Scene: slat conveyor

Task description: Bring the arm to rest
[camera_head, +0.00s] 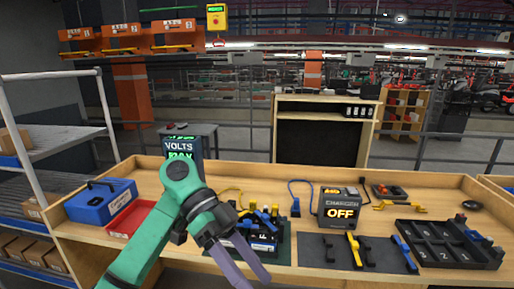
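My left arm, green with a dark wrist, comes in from the lower left and bends over the middle of a wooden workbench (290,276). My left gripper (254,280) has two purple fingers that stand apart with nothing seen between them. It points down and toward the front edge, in front of a dark tray (284,248) with blue, yellow and black parts. The arm hides part of the bench and part of a VOLTS display (180,147). My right gripper is not in view.
A blue box (100,201) and red tray (130,218) lie left of the arm. A charger reading OFF (338,208) stands right of centre. A dark mat (328,254) with clamp-like tools and a black numbered tray (447,246) lie at right. Shelving (52,146) stands left.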

